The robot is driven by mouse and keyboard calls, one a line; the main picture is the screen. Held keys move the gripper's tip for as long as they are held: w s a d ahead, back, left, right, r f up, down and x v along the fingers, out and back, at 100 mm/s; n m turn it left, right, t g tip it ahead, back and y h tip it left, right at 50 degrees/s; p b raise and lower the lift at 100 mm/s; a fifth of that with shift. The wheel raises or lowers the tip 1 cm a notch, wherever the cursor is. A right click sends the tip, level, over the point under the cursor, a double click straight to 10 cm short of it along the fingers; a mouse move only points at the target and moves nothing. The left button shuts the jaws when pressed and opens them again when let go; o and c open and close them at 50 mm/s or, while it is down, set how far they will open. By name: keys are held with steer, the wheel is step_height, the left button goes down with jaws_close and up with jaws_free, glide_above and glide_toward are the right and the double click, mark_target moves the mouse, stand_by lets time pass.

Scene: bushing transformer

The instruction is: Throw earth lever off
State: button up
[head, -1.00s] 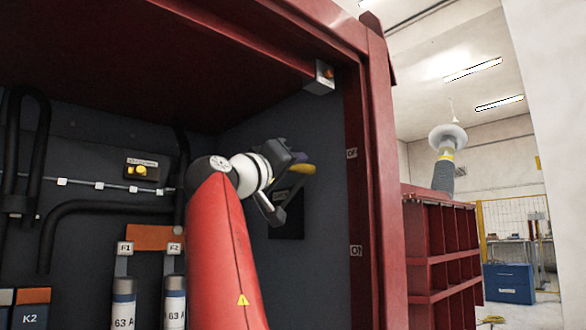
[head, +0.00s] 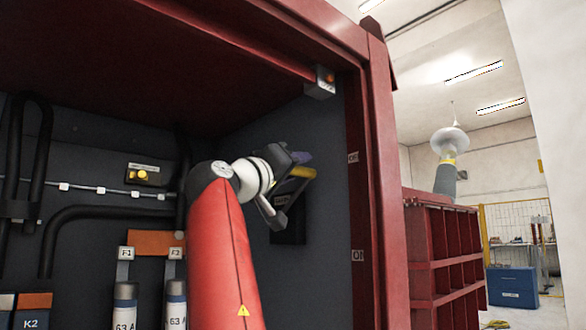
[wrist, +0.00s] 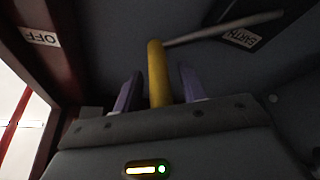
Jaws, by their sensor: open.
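The earth lever has a yellow handle (head: 304,172) and sits at the right inside wall of the red cabinet. In the wrist view the yellow handle (wrist: 157,75) stands between the two purple fingers of my gripper (wrist: 159,84), with a gap on each side. A pale rod (wrist: 225,27) runs from the handle's top to the right, towards the EARTH label (wrist: 241,38). An OFF label (wrist: 40,37) is at the left on the red frame. In the head view my gripper (head: 299,164) is open at the handle and partly hides the lever.
Fuses (head: 125,300), black cables (head: 105,207) and a yellow knob (head: 142,175) are on the cabinet's back wall. The red door frame (head: 374,200) stands close to the right of my gripper. A small grey box (head: 320,82) hangs at the upper corner.

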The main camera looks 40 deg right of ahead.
steer(key=b+v, duration=0.3)
steer(key=v, duration=0.5)
steer(key=shift+b, duration=0.4)
